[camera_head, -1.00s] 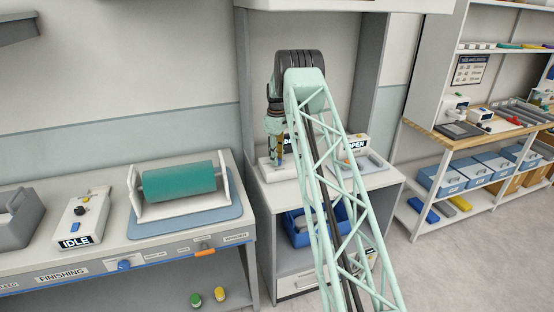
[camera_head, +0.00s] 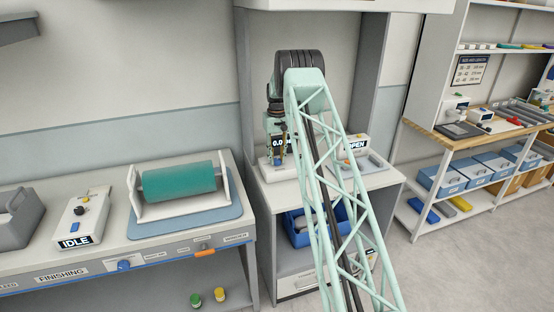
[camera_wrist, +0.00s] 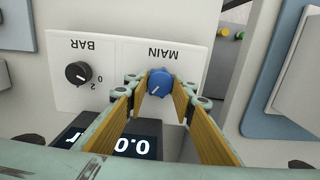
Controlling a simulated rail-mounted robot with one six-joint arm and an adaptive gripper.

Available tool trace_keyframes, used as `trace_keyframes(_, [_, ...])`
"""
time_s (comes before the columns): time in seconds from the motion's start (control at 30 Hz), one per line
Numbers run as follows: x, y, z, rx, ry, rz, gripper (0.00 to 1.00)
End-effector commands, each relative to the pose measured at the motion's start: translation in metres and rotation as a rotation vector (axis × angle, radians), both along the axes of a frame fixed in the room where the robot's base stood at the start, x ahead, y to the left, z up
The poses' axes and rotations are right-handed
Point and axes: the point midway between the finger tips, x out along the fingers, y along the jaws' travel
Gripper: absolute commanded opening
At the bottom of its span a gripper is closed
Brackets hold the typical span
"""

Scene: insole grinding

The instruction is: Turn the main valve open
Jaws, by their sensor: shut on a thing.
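The main valve is a round blue knob (camera_wrist: 160,82) with a pale pointer line, on a white panel (camera_wrist: 95,28) under the label MAIN, upside down in the wrist view. The pointer slants toward the lower left in that view. My gripper (camera_wrist: 158,92) has its two yellowish fingers on either side of the knob and is shut on it. In the head view my gripper (camera_head: 279,155) is over the white unit at the left of the middle bench, and the knob is hidden there.
A black knob (camera_wrist: 78,74) marked BAR is beside the valve. A display (camera_wrist: 132,142) reads 0.0. A unit with an OPEN sign (camera_head: 355,145) stands right on the bench. A teal roller (camera_head: 179,183) and an IDLE box (camera_head: 77,220) are on the left bench.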

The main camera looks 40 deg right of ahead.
Motion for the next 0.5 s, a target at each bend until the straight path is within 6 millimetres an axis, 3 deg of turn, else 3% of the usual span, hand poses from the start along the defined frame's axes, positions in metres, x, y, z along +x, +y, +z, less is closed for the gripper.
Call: trace_keyframes(0.5, [0.0003,0.0000,0.0004,0.000,-0.001,-0.190,0.13])
